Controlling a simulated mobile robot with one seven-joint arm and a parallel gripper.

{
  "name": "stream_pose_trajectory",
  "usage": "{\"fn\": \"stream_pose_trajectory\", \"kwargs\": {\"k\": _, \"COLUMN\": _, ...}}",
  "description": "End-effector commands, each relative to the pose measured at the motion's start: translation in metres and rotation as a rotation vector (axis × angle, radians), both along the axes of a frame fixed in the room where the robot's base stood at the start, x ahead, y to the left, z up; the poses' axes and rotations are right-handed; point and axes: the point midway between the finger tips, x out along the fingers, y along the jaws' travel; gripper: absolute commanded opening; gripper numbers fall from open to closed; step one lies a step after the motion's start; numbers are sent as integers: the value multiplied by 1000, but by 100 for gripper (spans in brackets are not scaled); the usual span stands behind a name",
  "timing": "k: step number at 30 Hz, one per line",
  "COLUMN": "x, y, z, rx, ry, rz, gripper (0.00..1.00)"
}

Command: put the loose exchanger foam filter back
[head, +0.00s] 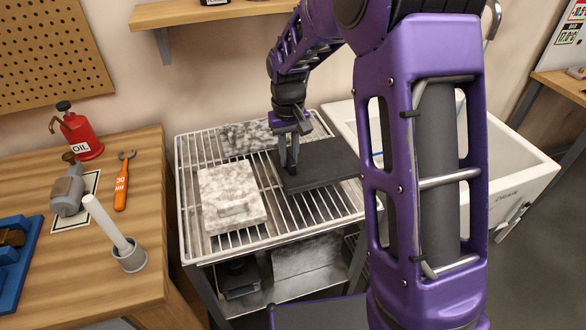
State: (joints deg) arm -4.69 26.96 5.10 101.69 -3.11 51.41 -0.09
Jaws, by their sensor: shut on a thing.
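A dark grey rectangular slab (325,168), which looks like the foam filter, lies flat on or just above a white wire rack (240,248), toward its right side. My gripper (290,168) points down at the slab's left end and is shut on it. The fingertips are small and partly hidden against the dark slab. I cannot tell whether the slab touches the rack. The exchanger and the filter's slot are not clearly seen.
A mottled white-grey block (228,195) with a handle and another mottled piece (248,137) lie on the rack. A white sink (515,160) stands right. A wooden bench (90,270) at left holds a red oil can (82,138) and an orange wrench (122,182). My arm hides the right middle.

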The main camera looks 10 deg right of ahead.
Motion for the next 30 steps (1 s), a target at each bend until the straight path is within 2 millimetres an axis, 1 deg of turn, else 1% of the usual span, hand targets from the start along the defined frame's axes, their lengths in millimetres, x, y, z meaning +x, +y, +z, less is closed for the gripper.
{"fn": "stream_pose_trajectory", "kwargs": {"k": 5, "x": 0, "y": 0, "z": -14, "rx": 0, "ry": 0, "rz": 0, "gripper": 0}}
{"fn": "stream_pose_trajectory", "kwargs": {"k": 9, "x": 0, "y": 0, "z": -34, "rx": 0, "ry": 2, "rz": 0, "gripper": 0}}
{"fn": "stream_pose_trajectory", "kwargs": {"k": 12, "x": 0, "y": 0, "z": -44, "rx": 0, "ry": 0, "rz": 0, "gripper": 0}}
{"fn": "stream_pose_trajectory", "kwargs": {"k": 19, "x": 0, "y": 0, "z": -44, "rx": 0, "ry": -1, "rz": 0, "gripper": 0}}
{"fn": "stream_pose_trajectory", "kwargs": {"k": 23, "x": 0, "y": 0, "z": -48, "rx": 0, "ry": -1, "rz": 0, "gripper": 0}}
{"fn": "stream_pose_trajectory", "kwargs": {"k": 24, "x": 0, "y": 0, "z": -47, "rx": 0, "ry": -1, "rz": 0, "gripper": 26}}
{"fn": "stream_pose_trajectory", "kwargs": {"k": 28, "x": 0, "y": 0, "z": -47, "rx": 0, "ry": 0, "rz": 0, "gripper": 49}}
{"fn": "stream_pose_trajectory", "kwargs": {"k": 30, "x": 0, "y": 0, "z": -46, "rx": 0, "ry": 0, "rz": 0, "gripper": 49}}
